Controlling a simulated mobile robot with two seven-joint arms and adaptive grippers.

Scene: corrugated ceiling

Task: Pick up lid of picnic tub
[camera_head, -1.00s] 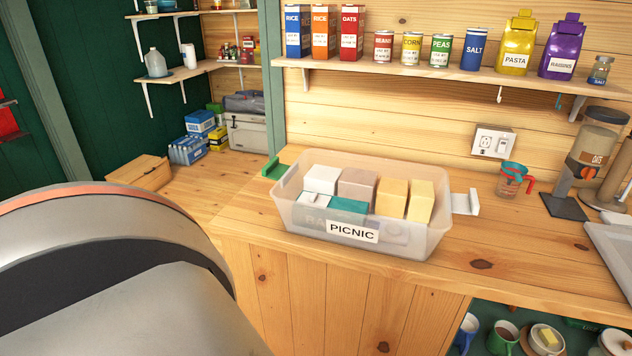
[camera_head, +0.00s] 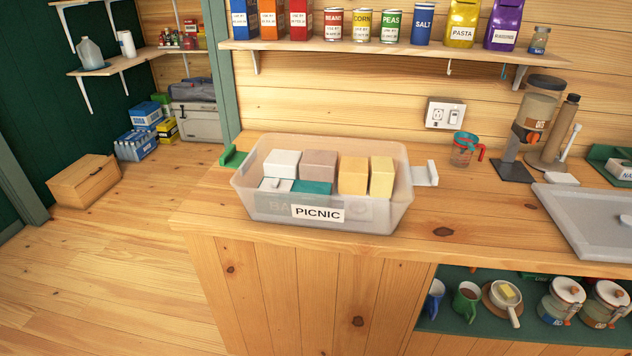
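The picnic tub (camera_head: 386,217) is a translucent plastic box with a white PICNIC label on its front. It stands upright on the wooden counter with its top open. Several blocks show inside: white, brown, orange, yellow and teal. A green piece (camera_head: 232,157) sticks out at the tub's left end and a white piece (camera_head: 426,174) at its right end; I cannot tell whether they are attached. I cannot make out a separate lid for the tub. Neither of my grippers is in view.
On the counter's right are a measuring cup (camera_head: 465,149), a dispenser (camera_head: 533,125) and a grey sink or tray (camera_head: 590,218). A shelf (camera_head: 380,48) of boxes and cans hangs above. Mugs and jars stand on a lower shelf. The counter (camera_head: 300,243) is clear in front of the tub.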

